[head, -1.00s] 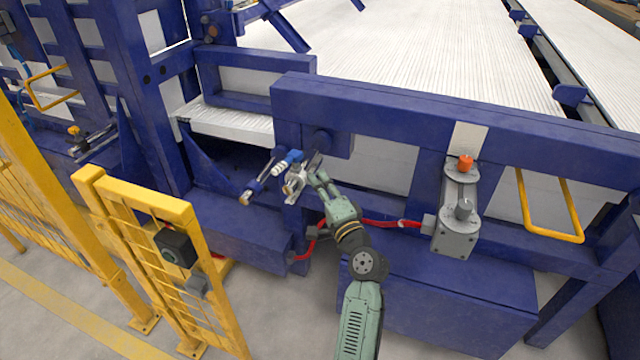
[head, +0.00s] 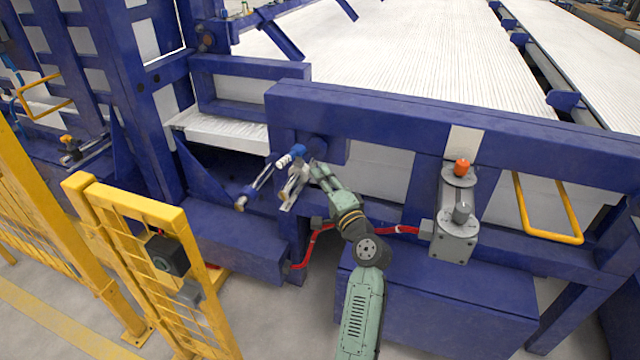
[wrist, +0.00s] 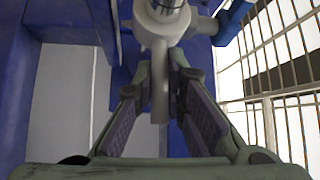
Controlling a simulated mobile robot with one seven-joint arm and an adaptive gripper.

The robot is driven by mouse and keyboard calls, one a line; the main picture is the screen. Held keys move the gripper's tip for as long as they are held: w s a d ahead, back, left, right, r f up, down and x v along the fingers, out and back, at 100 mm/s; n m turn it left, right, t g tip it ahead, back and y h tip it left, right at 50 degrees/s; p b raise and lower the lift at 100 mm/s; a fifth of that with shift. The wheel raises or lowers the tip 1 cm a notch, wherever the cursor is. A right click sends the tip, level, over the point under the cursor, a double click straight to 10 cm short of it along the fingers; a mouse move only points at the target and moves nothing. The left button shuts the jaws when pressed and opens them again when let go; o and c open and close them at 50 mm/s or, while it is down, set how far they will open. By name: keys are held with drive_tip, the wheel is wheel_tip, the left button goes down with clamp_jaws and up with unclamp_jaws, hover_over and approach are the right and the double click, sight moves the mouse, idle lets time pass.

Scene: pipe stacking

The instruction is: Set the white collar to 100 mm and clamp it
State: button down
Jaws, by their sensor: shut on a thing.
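The white collar (wrist: 160,22) sits at the top of the wrist view as a pale round body around a rod, with a dark marked centre. A pale grey lever (wrist: 160,95) hangs from it between my two fingers. My gripper (wrist: 166,72) is shut on this lever, its tips just below the collar body. In the head view my gripper (head: 294,186) is at the blue frame, beside a slanting rod (head: 262,180) with white and blue pieces near its upper end. The scale reading is too small to tell.
A blue beam (head: 400,118) runs above and to the right of my arm. A grey unit with an orange knob (head: 461,167) and a yellow handle (head: 548,215) are to the right. A yellow gate (head: 130,205) stands at left. A red cable (head: 395,230) passes behind my arm.

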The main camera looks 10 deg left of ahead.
drive_tip(key=c, duration=1.6)
unclamp_jaws()
drive_tip(key=shift+c, duration=0.2)
drive_tip(key=v, duration=1.2)
